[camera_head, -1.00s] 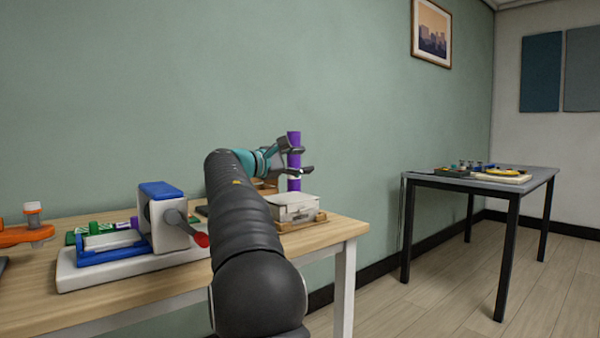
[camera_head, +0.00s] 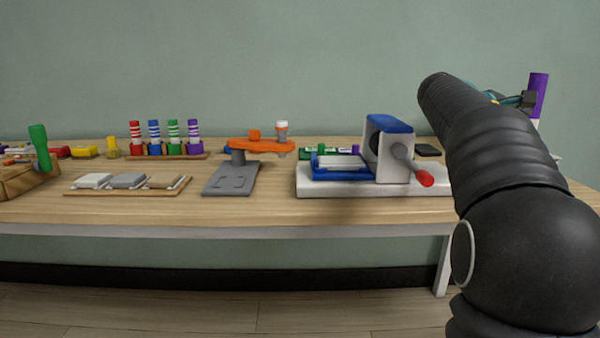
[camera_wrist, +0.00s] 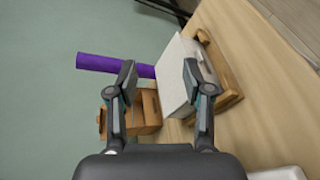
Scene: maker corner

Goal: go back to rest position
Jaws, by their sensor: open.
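My gripper (camera_head: 526,99) is at the far right of the head view, at the end of my dark arm. In the wrist view my gripper (camera_wrist: 160,80) shows its two fingers spread apart with nothing clamped between them. A purple tube (camera_head: 538,92) stands upright beside the gripper in the head view. In the wrist view the purple tube (camera_wrist: 98,63) runs from the left behind the left fingertip, its near end in the gap between the fingers. I cannot tell whether a finger touches it.
A white box (camera_wrist: 176,66) on a wooden base and a wooden holder (camera_wrist: 146,112) lie below the gripper. On the workbench (camera_head: 240,210) are a white-and-blue machine with a red-tipped crank (camera_head: 388,155), an orange-armed device (camera_head: 262,146) and a row of striped tubes (camera_head: 165,137).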

